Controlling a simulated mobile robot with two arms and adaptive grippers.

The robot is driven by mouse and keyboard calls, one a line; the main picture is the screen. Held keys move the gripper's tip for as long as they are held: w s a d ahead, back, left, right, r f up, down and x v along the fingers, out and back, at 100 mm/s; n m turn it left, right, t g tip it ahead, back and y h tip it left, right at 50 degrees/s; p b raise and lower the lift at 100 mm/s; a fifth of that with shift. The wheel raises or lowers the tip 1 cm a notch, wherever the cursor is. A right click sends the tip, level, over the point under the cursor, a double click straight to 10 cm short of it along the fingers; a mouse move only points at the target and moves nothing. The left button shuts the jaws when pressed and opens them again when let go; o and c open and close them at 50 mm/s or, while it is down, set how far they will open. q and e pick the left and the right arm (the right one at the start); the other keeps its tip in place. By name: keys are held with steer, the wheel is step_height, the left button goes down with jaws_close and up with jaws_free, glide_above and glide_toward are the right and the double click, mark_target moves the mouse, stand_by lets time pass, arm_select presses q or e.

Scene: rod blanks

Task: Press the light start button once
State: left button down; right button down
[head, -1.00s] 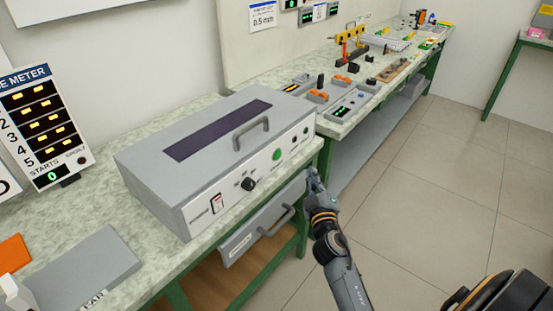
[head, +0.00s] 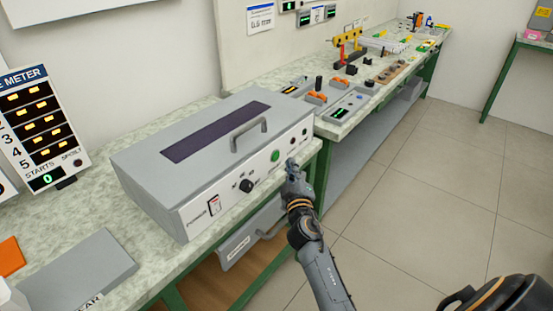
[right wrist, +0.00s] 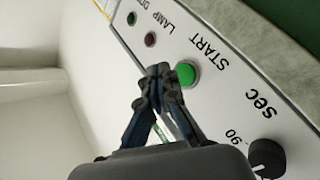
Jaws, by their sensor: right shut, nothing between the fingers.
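The green start button (head: 275,155) is on the front panel of a grey box-shaped machine (head: 190,205) on the bench. In the right wrist view the lit green button (right wrist: 187,73) sits below the word START. My right gripper (head: 290,164) is shut and empty, in front of the panel just right of the button. In the right wrist view its fingertips (right wrist: 159,72) are close beside the button's left edge. Whether they touch the panel cannot be told. My left gripper is not in view.
A black dial (head: 247,186) and a power switch (head: 213,206) are left of the button on the panel. Small dark lamps (right wrist: 150,39) are on its other side. A drawer (head: 240,240) hangs below the bench. A meter (head: 35,130) shows STARTS 0.

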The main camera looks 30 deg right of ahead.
steer(key=shift+w+a, duration=0.2)
steer(key=shift+w, duration=0.25)
steer(key=shift+w+a, duration=0.2)
steer(key=shift+w, duration=0.25)
steer(key=shift+w+b, duration=0.1)
steer(key=shift+b, duration=0.2)
stand_by(0.6)
steer(key=shift+w+a, duration=0.15)
steer(key=shift+w, duration=0.15)
steer(key=shift+w+a+b, duration=0.15)
steer(key=shift+w+b, duration=0.2)
steer(key=shift+b, duration=0.05)
stand_by(0.5)
stand_by(0.3)
steer(key=shift+s+d, duration=0.3)
steer(key=shift+s, duration=0.45)
steer(key=shift+p, duration=0.3)
